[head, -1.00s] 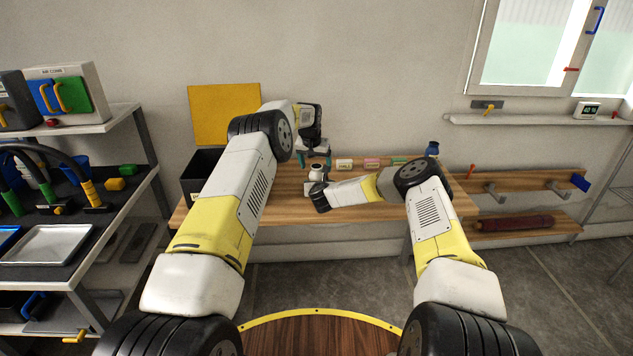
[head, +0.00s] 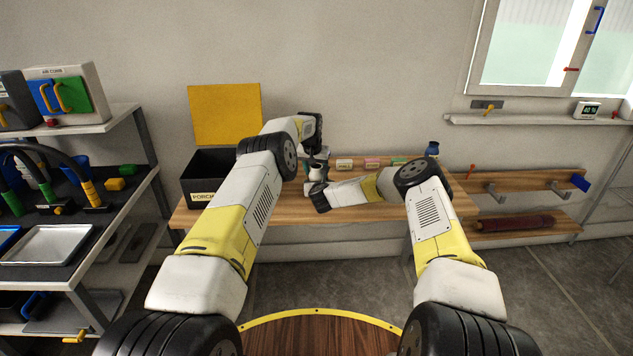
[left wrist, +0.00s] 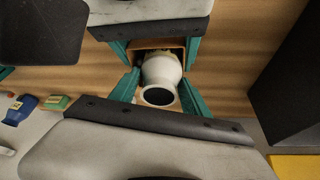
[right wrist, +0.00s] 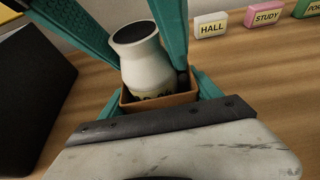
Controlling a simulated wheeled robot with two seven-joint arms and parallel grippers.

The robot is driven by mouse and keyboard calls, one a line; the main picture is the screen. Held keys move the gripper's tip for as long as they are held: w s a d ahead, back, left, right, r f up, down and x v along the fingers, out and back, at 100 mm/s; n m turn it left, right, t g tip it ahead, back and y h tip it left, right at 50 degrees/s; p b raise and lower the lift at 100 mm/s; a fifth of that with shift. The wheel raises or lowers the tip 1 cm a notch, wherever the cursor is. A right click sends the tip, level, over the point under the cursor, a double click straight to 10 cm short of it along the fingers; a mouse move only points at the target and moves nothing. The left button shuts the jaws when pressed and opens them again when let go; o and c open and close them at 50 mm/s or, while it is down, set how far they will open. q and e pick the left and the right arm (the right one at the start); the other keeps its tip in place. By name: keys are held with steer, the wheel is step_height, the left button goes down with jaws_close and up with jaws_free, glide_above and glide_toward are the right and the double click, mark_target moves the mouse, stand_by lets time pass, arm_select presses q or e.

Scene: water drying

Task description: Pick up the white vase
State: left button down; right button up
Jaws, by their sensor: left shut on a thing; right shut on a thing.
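The white vase (right wrist: 148,65), with a flared rim and dark mouth, stands slightly tilted in a small brown open box (right wrist: 158,101). In the head view the vase (head: 316,173) is small and partly hidden by my arms. My left gripper (left wrist: 158,77) has its teal fingers on both sides of the vase and is shut on it. The vase's mouth (left wrist: 158,96) faces the left wrist camera. My right gripper (right wrist: 160,84) is lower, shut on the brown box around the vase's base. The exact finger contacts are partly hidden.
A wooden bench (head: 370,212) lies below. A black bin (head: 200,172) labelled PORCH stands left of my left arm. Label blocks, HALL (right wrist: 210,25) and STUDY (right wrist: 267,14), sit behind, and a blue jar (head: 432,149) is at the back right. My two grippers are very close together.

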arm_select(q)
steer(key=shift+s+f, duration=0.2)
steer(key=shift+f, duration=0.05)
arm_select(e)
steer(key=shift+w+r, duration=0.1)
arm_select(q)
step_height(320, 180, up, 10)
steer(key=shift+w+r, duration=0.15)
arm_select(e)
steer(key=o, duration=1.4)
steer(key=shift+o, duration=0.2)
